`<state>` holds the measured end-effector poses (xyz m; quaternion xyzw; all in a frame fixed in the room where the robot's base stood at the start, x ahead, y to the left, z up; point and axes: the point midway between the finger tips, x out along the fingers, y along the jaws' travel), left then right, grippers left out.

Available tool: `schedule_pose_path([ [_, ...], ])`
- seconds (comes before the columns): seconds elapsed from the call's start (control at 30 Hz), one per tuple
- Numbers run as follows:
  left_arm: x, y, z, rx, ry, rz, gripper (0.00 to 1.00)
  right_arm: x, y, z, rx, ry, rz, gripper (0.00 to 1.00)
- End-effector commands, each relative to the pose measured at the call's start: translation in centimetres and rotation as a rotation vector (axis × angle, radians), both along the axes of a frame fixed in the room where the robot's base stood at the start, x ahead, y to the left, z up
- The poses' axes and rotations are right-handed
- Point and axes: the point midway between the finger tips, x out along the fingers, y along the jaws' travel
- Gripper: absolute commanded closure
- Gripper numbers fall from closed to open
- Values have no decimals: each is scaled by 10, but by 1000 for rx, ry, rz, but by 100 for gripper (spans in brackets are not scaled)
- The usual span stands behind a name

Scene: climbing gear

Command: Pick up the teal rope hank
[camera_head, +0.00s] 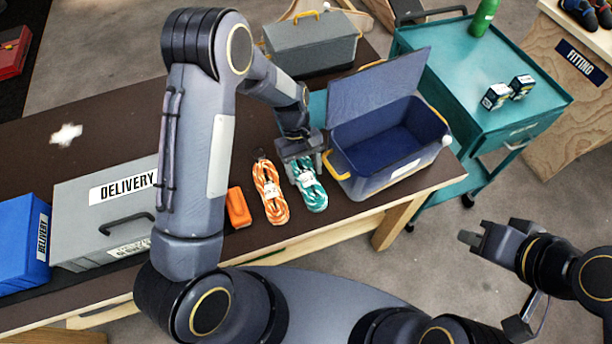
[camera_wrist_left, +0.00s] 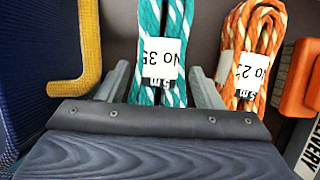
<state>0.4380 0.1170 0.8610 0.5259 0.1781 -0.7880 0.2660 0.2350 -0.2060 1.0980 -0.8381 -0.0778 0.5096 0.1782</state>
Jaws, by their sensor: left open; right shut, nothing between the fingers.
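The teal rope hank (camera_head: 312,193), teal and white with a white label, lies on the brown table in the head view, just left of the open blue crate. My left gripper (camera_head: 302,165) is over its far part, pointing down. In the left wrist view the hank (camera_wrist_left: 150,95) runs between the two open fingers (camera_wrist_left: 158,85), with its label facing up. The fingers are on either side of it, and I cannot tell whether they touch it. My right gripper (camera_head: 470,238) is shut and empty, out over the floor at the right.
An orange rope hank (camera_head: 270,192) and an orange case (camera_head: 238,208) lie left of the teal hank. The blue crate (camera_head: 385,180) with a yellow handle (camera_wrist_left: 85,50) stands close on the other side. A grey delivery box (camera_head: 85,215) is further left. A teal cart (camera_head: 540,115) stands behind.

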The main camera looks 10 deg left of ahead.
Motion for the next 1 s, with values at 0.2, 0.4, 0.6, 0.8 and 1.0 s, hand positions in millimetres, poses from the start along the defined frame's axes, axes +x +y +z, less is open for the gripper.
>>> schedule_pose_path([
  [0.2,-4,-2,-10,0,0,1,40,0,0,2,0,1,0,100],
  [0.4,-3,-2,-10,-1,-1,0,49,0,0,2,0,0,0,100],
  [0.6,-3,-2,-9,-1,-1,0,75,0,0,2,0,1,0,100],
  [0.8,-3,-2,-9,0,-1,0,80,0,0,2,0,0,0,100],
  [1.0,-2,-3,-3,-1,-4,0,80,0,0,1,0,0,0,100],
])
